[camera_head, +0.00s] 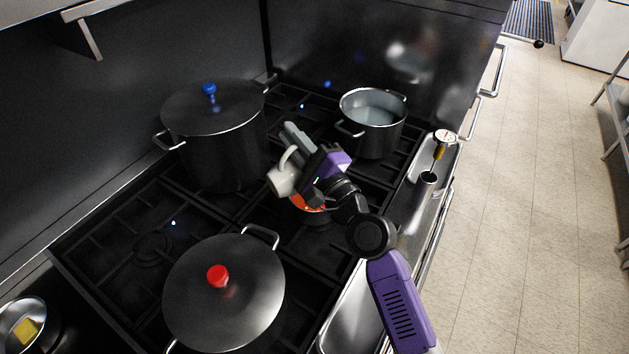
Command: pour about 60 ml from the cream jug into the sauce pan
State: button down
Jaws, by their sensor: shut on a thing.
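The cream jug (281,181) is small and off-white. My gripper (297,157) is shut on it and holds it above the stove, in the middle of the view. The jug looks tilted, with its handle toward the top; its mouth and any cream stream cannot be made out. The sauce pan (322,219) stands on the stove just below and right of the jug, with orange-red sauce showing inside. My gripper and arm hide much of the pan. Whether the jug's lip is over the pan's opening cannot be told.
A large pot with a blue-knobbed lid (214,125) stands behind left. A lidded pot with a red knob (224,300) stands in front. An open pot of pale liquid (372,125) stands behind right. A dial thermometer (443,138) is at the stove's right edge.

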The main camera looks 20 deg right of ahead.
jog(key=shift+d+r+m, duration=0.15)
jog(key=shift+d+m, duration=0.1)
jog(key=shift+m, duration=0.05)
jog(key=a+n+b, duration=0.1)
jog(key=a+f+n+b, duration=0.1)
jog(key=a+f+n+y+b, duration=0.1)
jog(key=shift+s+f+n, duration=0.1)
jog(key=shift+s+n, duration=0.15)
jog(key=shift+n, duration=0.05)
jog(key=shift+a+n, duration=0.25)
jog(key=shift+n, duration=0.35)
jog(key=shift+r, duration=0.25)
